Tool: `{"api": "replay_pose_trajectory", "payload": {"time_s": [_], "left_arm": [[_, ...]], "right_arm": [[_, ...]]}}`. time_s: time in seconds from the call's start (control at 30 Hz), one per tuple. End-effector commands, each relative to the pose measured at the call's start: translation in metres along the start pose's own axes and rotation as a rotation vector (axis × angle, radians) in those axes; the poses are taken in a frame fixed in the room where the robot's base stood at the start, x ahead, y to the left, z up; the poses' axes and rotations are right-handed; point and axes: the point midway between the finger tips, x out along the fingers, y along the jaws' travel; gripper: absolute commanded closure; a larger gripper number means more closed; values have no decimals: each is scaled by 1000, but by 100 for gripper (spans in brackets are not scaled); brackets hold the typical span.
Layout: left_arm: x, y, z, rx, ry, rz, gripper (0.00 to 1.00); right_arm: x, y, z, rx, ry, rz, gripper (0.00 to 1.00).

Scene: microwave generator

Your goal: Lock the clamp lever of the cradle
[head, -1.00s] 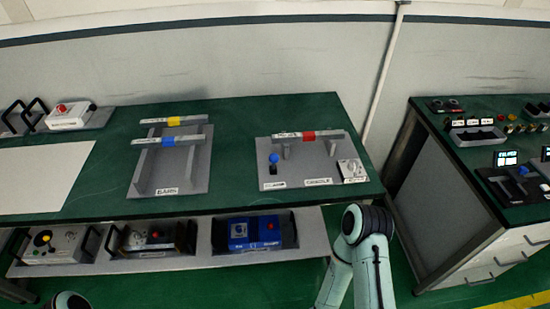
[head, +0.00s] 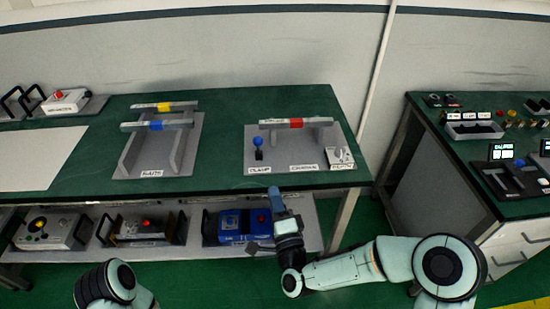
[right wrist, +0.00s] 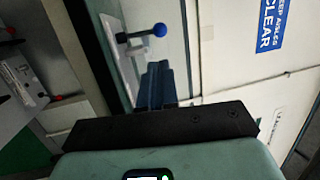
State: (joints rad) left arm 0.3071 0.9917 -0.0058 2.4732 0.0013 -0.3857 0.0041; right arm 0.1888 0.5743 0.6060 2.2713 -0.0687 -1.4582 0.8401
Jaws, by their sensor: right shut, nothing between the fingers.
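The clamp lever (head: 257,144) has a blue ball knob on a short dark stem and stands upright on the grey cradle plate (head: 283,160), near the "CLAMP" label. The cradle holds a grey bar (head: 296,123) with a red band. The lever's blue knob also shows in the right wrist view (right wrist: 158,30). My right gripper (head: 275,192) is at the table's front edge, below and slightly right of the lever, apart from it. Its blue fingers show together in the right wrist view (right wrist: 156,80) with nothing between them. My left arm shows at the bottom, but its gripper is out of view.
The green table (head: 225,177) has a rail rack (head: 160,150) left of the cradle. A white switch block (head: 340,157) sits right of the cradle. A shelf below holds a blue box (head: 240,226) and other units. A second bench with a console (head: 515,180) stands at right.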

Motion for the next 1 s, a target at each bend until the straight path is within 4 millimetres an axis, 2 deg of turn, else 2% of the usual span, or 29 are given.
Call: {"api": "replay_pose_trajectory", "payload": {"time_s": [0.3, 0.47, 1.0], "left_arm": [[0, 0, 0, 0, 1, 0, 45], [-4, 2, 0, 0, 2, 0, 45], [-36, 14, -5, 5, 14, 5, 45]], "right_arm": [[1, 0, 0, 1, 0, -1, 100], [14, -1, 0, 1, 1, 0, 100], [119, -2, 0, 0, 1, 0, 100]]}}
